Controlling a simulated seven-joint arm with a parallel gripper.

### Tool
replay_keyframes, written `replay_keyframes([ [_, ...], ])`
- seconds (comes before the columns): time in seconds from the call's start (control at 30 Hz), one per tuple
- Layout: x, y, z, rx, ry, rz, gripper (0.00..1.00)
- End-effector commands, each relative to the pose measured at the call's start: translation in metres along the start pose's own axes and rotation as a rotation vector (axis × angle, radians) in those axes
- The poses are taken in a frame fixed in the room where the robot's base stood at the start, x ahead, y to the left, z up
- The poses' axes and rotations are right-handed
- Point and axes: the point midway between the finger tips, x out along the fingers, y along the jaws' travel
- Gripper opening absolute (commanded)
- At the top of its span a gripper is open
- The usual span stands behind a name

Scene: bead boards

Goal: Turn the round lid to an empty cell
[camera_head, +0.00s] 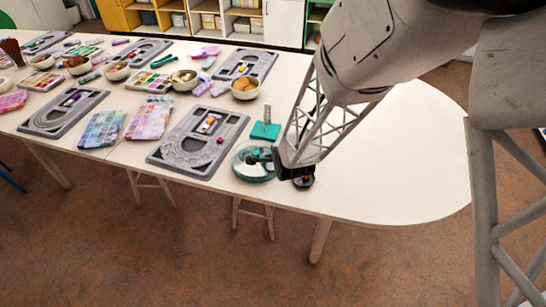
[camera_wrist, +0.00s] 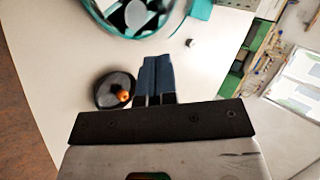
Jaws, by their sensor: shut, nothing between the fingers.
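A round teal box with a clear round lid (camera_head: 254,161) sits near the table's front edge, left of my gripper (camera_head: 283,170). In the wrist view its teal rim (camera_wrist: 103,20) is cut off by the top edge, with dark and pale shapes inside it. I cannot tell which cell the lid's opening faces. My gripper also shows in the wrist view (camera_wrist: 157,62), its blue-grey fingers shut together and empty. They point toward the box and appear apart from its rim. In the head view my gripper hides part of the box's right side.
A dark round dish (camera_wrist: 115,91) with a small orange piece lies close left of my fingers. A small whitish piece (camera_wrist: 190,43) lies near the box. A teal stand (camera_head: 265,130) is behind it. A grey bead board (camera_head: 185,153) lies left. The table's right end is clear.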

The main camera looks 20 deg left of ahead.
Motion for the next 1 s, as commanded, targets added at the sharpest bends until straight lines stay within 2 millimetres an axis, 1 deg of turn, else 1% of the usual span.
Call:
replay_keyframes([
  [0.13,-0.001,0.001,0.000,0.029,0.001,-0.004,0.00],
  [0.63,0.003,0.000,0.000,0.028,0.000,-0.004,0.00],
  [0.77,0.008,0.000,0.000,0.027,0.000,-0.004,0.00],
  [1.0,0.026,0.001,0.000,0.027,0.000,-0.004,0.00],
])
